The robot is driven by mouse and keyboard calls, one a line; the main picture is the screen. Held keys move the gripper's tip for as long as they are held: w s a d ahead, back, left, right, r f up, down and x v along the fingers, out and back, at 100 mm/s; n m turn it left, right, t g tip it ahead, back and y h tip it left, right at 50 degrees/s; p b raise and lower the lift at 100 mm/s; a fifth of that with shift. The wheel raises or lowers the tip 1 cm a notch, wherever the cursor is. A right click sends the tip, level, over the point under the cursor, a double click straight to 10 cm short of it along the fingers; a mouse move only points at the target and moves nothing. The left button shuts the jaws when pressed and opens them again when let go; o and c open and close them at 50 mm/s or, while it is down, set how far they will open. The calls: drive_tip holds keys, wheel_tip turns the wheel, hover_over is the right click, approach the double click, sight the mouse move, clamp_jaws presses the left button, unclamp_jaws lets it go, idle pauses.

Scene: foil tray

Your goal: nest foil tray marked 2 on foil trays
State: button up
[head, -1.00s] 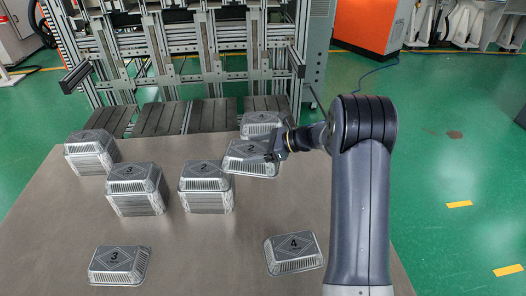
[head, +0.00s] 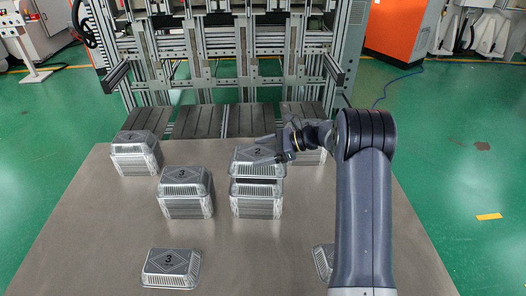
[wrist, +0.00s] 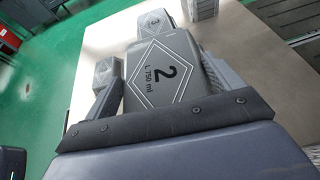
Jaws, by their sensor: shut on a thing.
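The foil tray marked 2 (head: 258,154) is upside down, its printed base facing up. It also fills the middle of the wrist view (wrist: 168,78). My gripper (head: 284,148) is shut on this tray at its right side in the head view. The tray is level and hangs over a stack of foil trays (head: 257,206), lined up with it from the head camera. A narrow gap seems to show between them. The mark on top of that stack is hidden by the held tray.
A stack marked 3 (head: 184,192) stands close on the left, another stack (head: 137,155) farther left. One stack (head: 312,156) is partly behind my gripper. A loose tray marked 3 (head: 171,267) lies in front; another (head: 322,260) is partly hidden by my arm. The front middle is clear.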

drive_tip(key=shift+a+f, duration=0.1)
drive_tip(key=shift+a, duration=0.25)
wheel_tip(320, 180, down, 6)
drive_tip(key=b, duration=0.4)
drive_tip(key=shift+r, duration=0.25)
drive_tip(key=shift+f+b, duration=1.05)
drive_tip(key=shift+f, duration=0.9)
drive_tip(key=o, duration=0.8)
drive_tip(key=p+v, duration=0.1)
drive_tip(key=v, duration=1)
